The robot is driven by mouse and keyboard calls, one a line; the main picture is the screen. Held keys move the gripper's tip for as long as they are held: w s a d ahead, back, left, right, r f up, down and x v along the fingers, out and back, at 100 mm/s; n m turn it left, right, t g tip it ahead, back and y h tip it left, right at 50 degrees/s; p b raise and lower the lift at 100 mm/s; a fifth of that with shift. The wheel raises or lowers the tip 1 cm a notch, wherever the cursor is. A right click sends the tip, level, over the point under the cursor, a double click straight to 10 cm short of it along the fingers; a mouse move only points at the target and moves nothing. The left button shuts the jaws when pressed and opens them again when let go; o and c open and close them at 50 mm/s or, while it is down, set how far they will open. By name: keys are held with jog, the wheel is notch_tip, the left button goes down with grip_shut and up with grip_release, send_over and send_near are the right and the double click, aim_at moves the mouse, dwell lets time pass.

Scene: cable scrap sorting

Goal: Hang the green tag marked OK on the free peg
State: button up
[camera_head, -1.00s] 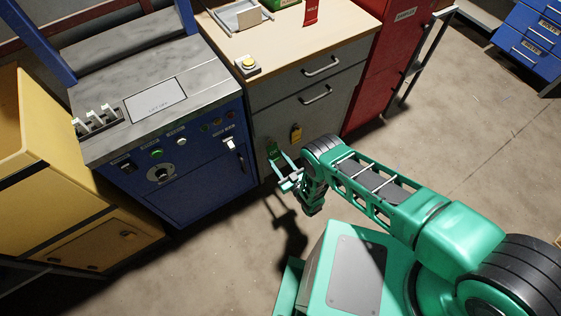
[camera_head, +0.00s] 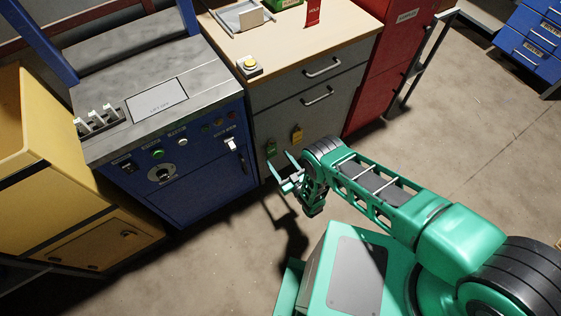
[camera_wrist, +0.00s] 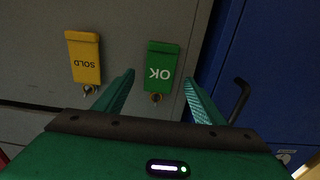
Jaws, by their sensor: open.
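The green tag (camera_head: 271,149) hangs on the grey cabinet front, left of the yellow tag (camera_head: 296,135). In the wrist view the green tag (camera_wrist: 161,62) reads OK upside down, with a peg (camera_wrist: 157,98) at its hanging end. The yellow tag reads SOLD in the wrist view (camera_wrist: 84,58) and hangs from its own peg (camera_wrist: 89,89). My gripper (camera_head: 281,160) is open and empty in front of the cabinet. In the wrist view its fingers (camera_wrist: 159,78) stand on either side of the green tag's peg end, with gaps on both sides. No bare peg is seen.
A blue machine (camera_head: 190,170) with knobs and a handle stands directly left of the grey cabinet (camera_head: 318,112). A red cabinet (camera_head: 388,65) stands on its right.

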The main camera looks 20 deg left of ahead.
jog(key=v, duration=1)
jog(key=shift+s+d, duration=0.25)
